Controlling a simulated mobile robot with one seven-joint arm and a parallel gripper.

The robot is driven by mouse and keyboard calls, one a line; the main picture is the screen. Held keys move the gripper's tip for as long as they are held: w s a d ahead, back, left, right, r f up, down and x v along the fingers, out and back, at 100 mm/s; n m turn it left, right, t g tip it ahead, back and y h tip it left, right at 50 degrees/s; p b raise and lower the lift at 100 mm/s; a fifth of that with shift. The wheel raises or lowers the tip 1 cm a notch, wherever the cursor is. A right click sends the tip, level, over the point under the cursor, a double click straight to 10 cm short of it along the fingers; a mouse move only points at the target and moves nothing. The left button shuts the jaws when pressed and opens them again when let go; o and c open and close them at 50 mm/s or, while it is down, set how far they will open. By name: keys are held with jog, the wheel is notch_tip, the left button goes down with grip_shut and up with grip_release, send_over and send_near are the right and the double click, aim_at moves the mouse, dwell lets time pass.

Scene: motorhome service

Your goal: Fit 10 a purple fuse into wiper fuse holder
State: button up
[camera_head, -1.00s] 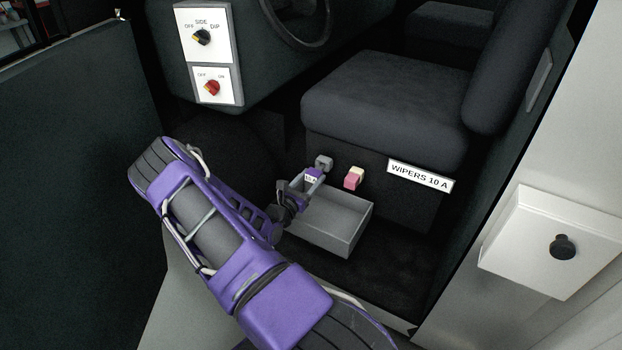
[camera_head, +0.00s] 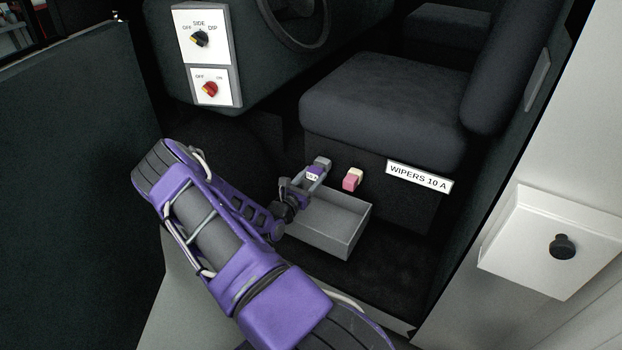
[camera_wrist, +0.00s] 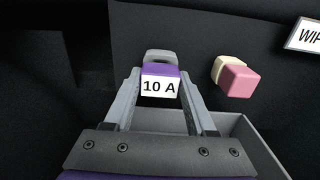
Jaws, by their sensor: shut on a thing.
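The purple fuse (camera_head: 314,173), with a white "10 A" label, is between the fingers of my gripper (camera_head: 303,178). The wrist view shows the fuse (camera_wrist: 160,78) clasped between the two grey fingertips (camera_wrist: 160,88), label facing the camera. A grey block (camera_head: 322,162), perhaps a fuse holder, is directly behind the fuse on the seat base; it also shows in the wrist view (camera_wrist: 160,56). I cannot tell whether the fuse touches it. A pink block with a cream part (camera_head: 352,180) sits to the right, near the "WIPERS 10 A" sign (camera_head: 420,176).
An open grey tray (camera_head: 345,246) lies below the gripper, against the seat base (camera_head: 395,205). The seat (camera_head: 390,100) overhangs above. A switch panel (camera_head: 204,55) is at upper left. A white box with a black knob (camera_head: 548,244) is at right.

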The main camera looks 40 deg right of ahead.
jog(key=shift+w+d, duration=0.15)
jog(key=shift+d, duration=0.5)
jog(key=shift+d, duration=0.1)
jog(key=o, duration=1.4)
jog(key=v, duration=1.7)
jog(key=shift+r, duration=0.1)
